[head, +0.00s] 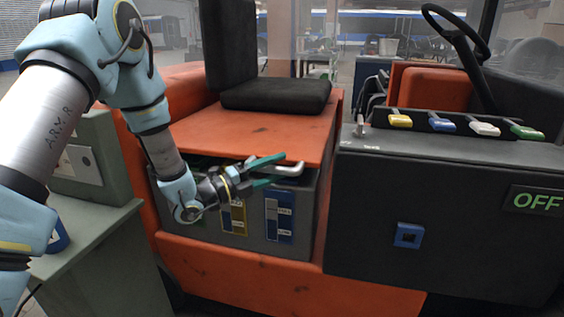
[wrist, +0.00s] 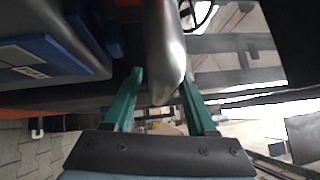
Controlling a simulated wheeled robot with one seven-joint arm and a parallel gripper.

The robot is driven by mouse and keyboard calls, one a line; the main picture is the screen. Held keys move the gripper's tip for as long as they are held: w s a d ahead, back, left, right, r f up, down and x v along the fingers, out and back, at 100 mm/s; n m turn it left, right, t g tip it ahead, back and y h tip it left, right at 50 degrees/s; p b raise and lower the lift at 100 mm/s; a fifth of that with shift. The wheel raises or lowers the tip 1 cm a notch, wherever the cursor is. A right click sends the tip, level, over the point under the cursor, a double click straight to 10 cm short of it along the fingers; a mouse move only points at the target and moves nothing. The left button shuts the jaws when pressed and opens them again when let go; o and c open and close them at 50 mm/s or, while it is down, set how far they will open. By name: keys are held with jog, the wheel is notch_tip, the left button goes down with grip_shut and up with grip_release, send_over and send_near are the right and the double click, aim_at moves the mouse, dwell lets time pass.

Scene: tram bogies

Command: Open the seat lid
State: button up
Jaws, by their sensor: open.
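The orange seat lid (head: 240,132) lies roughly flat over a grey compartment (head: 307,208), with a dark gap under its front edge. A black seat (head: 275,94) is on top of it. A silver handle (head: 291,169) sticks out at the lid's front edge. My gripper (head: 275,169) is open at this handle, its green fingers pointing right. In the wrist view the handle (wrist: 163,45) lies between the two open fingers (wrist: 160,84), near their tips. I cannot tell whether either finger touches it.
Blue-labelled (head: 279,215) and yellow-labelled (head: 234,214) units show in the compartment front. A dark console (head: 440,205) with coloured levers, a blue square fitting and an "OFF" sign stands close on the right. A grey-green cabinet (head: 95,255) is at left.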

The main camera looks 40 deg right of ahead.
jog(key=shift+x, duration=0.9)
grip_shut()
jog(key=shift+r, duration=0.1)
dwell(0.8)
